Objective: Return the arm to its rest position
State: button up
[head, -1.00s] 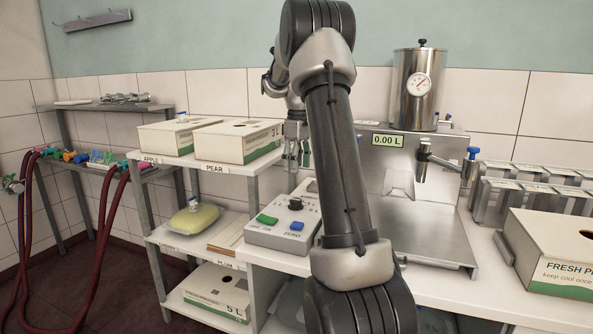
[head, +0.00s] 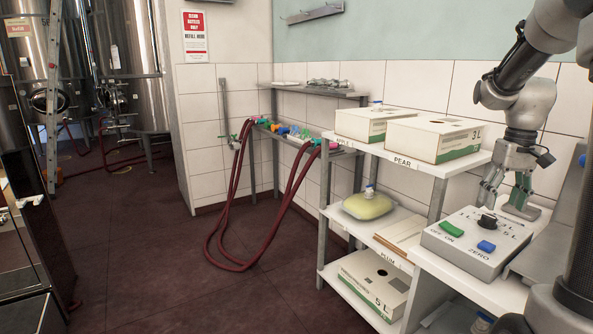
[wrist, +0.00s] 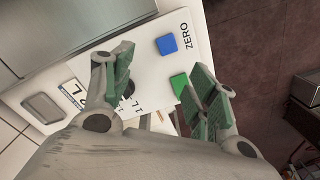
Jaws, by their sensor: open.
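My gripper (head: 507,196) is open and empty, pointing down over the back part of the control box (head: 472,262) at the right of the head view. My arm rises from it to the upper right corner. In the wrist view my gripper's green-padded fingers (wrist: 160,95) stand apart above the box's white panel (wrist: 205,45). The panel carries a blue ZERO button (wrist: 166,44) and a green button (wrist: 179,84). A black knob shows between the fingers. I cannot tell whether the fingers touch the box.
Left of the box a shelf holds juice cartons (head: 433,138) and a yellow pouch (head: 368,204). Red hoses (head: 236,215) hang from a rack behind. Steel tanks (head: 125,70) stand at the back left. The dark floor (head: 150,250) in the middle is clear.

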jog(key=s+a+r+t, duration=0.2)
jog(key=s+a, duration=0.5)
jog(key=s, duration=0.2)
jog(key=s+a+r+n+t, duration=0.1)
jog(key=s+a+r+t, duration=0.1)
jog(key=s+a, duration=0.5)
jog(key=shift+s+a+r+t, duration=0.3)
jog(key=shift+s+a+r, duration=0.05)
jog(key=shift+s, duration=1.2)
